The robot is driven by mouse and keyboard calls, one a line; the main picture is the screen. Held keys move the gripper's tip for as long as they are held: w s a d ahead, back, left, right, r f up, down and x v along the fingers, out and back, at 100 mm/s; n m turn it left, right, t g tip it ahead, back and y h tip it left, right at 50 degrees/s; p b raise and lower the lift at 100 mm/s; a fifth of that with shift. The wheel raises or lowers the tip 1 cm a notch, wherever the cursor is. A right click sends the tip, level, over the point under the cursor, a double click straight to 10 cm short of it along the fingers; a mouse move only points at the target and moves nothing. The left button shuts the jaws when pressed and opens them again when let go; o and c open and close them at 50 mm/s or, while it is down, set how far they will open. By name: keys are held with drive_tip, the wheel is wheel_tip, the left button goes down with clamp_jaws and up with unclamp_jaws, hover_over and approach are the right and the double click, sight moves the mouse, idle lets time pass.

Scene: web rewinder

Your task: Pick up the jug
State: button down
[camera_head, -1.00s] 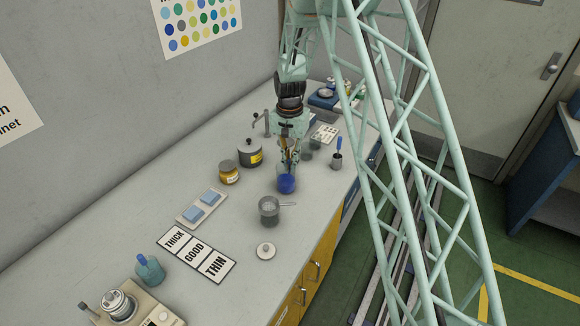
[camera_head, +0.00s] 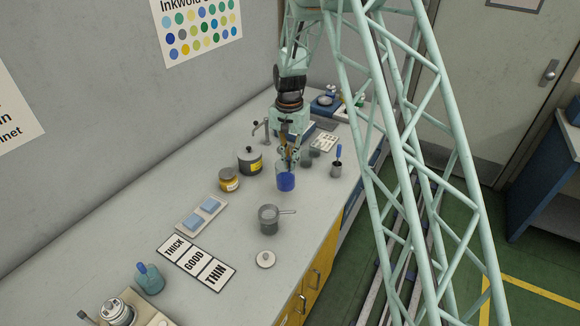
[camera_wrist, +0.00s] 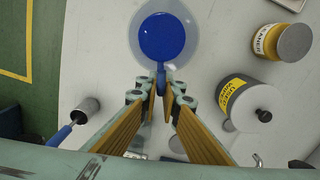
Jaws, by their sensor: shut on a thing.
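The jug (camera_head: 286,182) is clear and holds bright blue liquid. It is upright on or just above the grey bench; I cannot tell which. The wrist view looks down into the jug (camera_wrist: 165,38) at the top. My gripper (camera_head: 289,160) is over the jug's far side, pointing down. In the wrist view my gripper (camera_wrist: 162,92) is shut on the jug's blue handle, at the near side of the rim. The fingers partly hide the handle.
A dark lidded pot (camera_head: 250,160) and a yellow-labelled jar (camera_head: 229,179) stand left of the jug. A grey cup with a handle (camera_head: 269,218) stands in front. A small pot with a blue-handled tool (camera_head: 336,168) is to the right. Bare bench lies between them.

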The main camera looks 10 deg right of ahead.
drive_tip(key=shift+r, duration=2.35)
drive_tip(key=shift+r, duration=0.1)
